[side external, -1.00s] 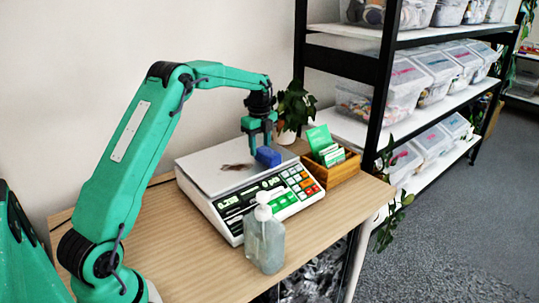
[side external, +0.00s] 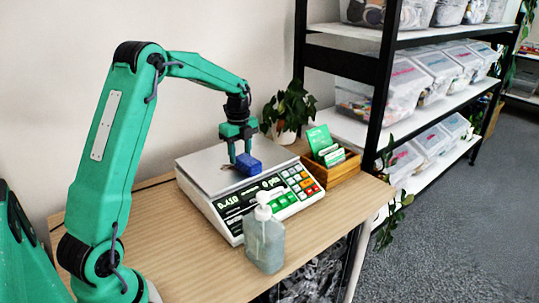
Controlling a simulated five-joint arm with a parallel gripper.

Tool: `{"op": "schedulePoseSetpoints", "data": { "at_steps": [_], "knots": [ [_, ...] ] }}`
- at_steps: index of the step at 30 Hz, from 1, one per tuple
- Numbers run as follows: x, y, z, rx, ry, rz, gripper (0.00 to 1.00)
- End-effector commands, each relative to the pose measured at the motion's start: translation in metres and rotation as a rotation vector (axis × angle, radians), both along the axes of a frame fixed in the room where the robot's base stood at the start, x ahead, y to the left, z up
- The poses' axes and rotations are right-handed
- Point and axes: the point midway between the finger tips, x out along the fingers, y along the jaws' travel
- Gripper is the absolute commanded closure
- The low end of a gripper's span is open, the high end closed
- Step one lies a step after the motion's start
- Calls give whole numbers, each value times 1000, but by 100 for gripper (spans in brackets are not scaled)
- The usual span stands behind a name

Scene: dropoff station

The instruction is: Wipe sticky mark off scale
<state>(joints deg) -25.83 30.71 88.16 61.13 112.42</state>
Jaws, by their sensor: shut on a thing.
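My gripper (side external: 240,158) is shut on a blue block, which looks like a sponge (side external: 249,167). The sponge sits low over the middle of the scale's plate and appears to touch it. The brown mark is mostly hidden behind the sponge and fingers; I cannot tell how much of it is there. The display reads about 0.410.
A pump bottle (side external: 264,243) stands close in front of the scale. A wooden box of cards (side external: 338,169) is to its right, and a potted plant (side external: 288,108) is behind. A black shelf with clear bins (side external: 405,85) stands at the right. The table's front left is clear.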

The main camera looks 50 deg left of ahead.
Motion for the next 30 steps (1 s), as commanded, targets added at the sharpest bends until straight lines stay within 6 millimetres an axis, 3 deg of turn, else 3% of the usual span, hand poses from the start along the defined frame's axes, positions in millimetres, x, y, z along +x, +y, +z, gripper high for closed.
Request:
{"op": "schedulePoseSetpoints", "data": {
  "at_steps": [12,16,30],
  "knots": [
    [-34,0,-1,-2,5,1,76],
    [-30,7,-1,-2,4,1,76],
    [11,6,0,0,1,-1,76]
  ]
}}
